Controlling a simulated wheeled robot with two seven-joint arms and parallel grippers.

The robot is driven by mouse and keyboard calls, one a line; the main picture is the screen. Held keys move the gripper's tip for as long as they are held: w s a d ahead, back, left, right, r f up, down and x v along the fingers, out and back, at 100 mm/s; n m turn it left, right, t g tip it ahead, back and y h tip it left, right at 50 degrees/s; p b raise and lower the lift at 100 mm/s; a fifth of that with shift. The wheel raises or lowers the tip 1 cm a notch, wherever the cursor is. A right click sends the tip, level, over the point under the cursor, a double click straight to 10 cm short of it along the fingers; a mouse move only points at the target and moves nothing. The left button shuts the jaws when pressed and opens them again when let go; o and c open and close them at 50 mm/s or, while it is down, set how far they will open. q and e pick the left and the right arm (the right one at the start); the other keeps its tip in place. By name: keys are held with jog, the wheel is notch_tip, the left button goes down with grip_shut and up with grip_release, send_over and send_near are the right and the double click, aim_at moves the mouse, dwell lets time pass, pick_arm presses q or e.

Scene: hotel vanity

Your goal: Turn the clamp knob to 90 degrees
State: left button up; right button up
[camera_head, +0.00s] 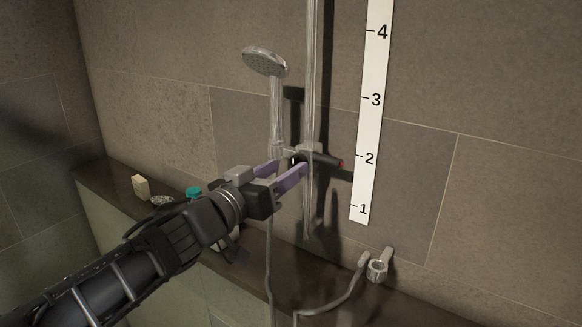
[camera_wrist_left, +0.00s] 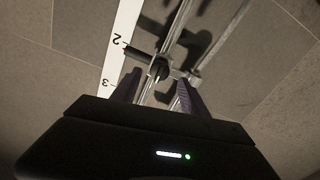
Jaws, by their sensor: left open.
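The dark clamp knob (camera_head: 327,160) sits on the chrome vertical rail (camera_head: 311,80), just left of the "2" on the white scale (camera_head: 370,120). The shower head (camera_head: 265,62) hangs in the holder at the clamp's left side. My left gripper (camera_head: 290,168) is open, with its purple fingers pointing at the clamp from the left and front. I cannot tell whether a fingertip touches it. My right gripper is out of view.
A dark ledge (camera_head: 400,307) runs along the wall's foot. On it are a metal fitting (camera_head: 378,265) at the right, a beige block (camera_head: 140,187) and a teal-capped item (camera_head: 194,192) at the left. A hose (camera_head: 268,270) hangs below the clamp.

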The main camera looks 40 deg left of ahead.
aim_at(298, 158)
pick_arm(q)
jog(key=shift+w+b, duration=0.3)
jog(key=shift+w, duration=1.15)
jog(key=shift+c, duration=0.5)
grip_shut()
